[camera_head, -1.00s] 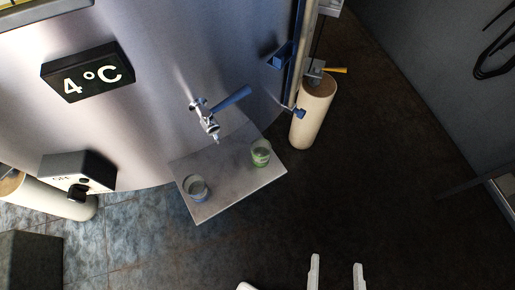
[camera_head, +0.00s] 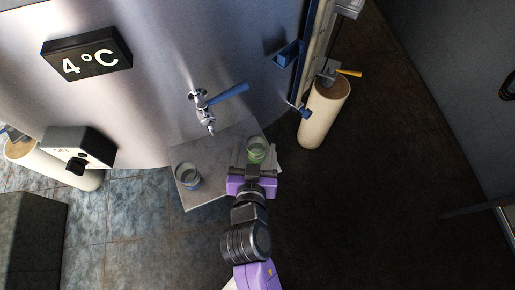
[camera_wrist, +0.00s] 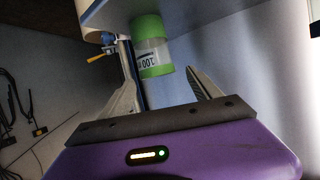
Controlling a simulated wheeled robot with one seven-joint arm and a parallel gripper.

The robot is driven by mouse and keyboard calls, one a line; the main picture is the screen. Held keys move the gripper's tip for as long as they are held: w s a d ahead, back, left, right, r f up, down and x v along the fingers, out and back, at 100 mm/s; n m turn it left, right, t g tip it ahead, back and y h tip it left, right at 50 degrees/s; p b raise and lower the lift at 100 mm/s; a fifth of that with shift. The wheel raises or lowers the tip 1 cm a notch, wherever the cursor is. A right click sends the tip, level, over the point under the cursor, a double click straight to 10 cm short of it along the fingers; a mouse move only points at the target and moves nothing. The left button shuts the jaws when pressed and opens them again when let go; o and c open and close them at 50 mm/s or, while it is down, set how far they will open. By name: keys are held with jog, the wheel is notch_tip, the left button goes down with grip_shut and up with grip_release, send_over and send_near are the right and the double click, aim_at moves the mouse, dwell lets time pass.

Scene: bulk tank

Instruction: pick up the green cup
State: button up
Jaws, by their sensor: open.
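The green cup (camera_head: 258,145) stands on the small grey shelf (camera_head: 209,157) at its right end. It is clear with green bands and shows printed marks in the wrist view (camera_wrist: 152,52). My gripper (camera_head: 258,158) is open, with one finger to each side of the green cup in the head view. In the wrist view the cup appears beyond and between the open fingertips (camera_wrist: 165,80), nearer the left finger. I cannot tell whether a finger touches it. The cup's lower near side is hidden by my gripper in the head view.
A second clear cup with a bluish rim (camera_head: 187,176) stands at the shelf's left end. A tap (camera_head: 208,110) with a blue lever (camera_head: 228,94) juts from the steel tank above the shelf. A pale cylinder (camera_head: 324,112) stands to the right.

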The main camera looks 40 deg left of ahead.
aim_at(257, 138)
jog(key=shift+f+p+x, duration=0.2)
jog(key=shift+p+x, duration=0.1)
jog(key=shift+x, duration=1.25)
jog(key=shift+f+p+x, duration=0.2)
jog(key=shift+p+x, duration=0.05)
jog(key=shift+x, duration=1.35)
jog(key=shift+s+d, duration=0.1)
jog(key=shift+d, duration=0.15)
jog(key=c, duration=1.4)
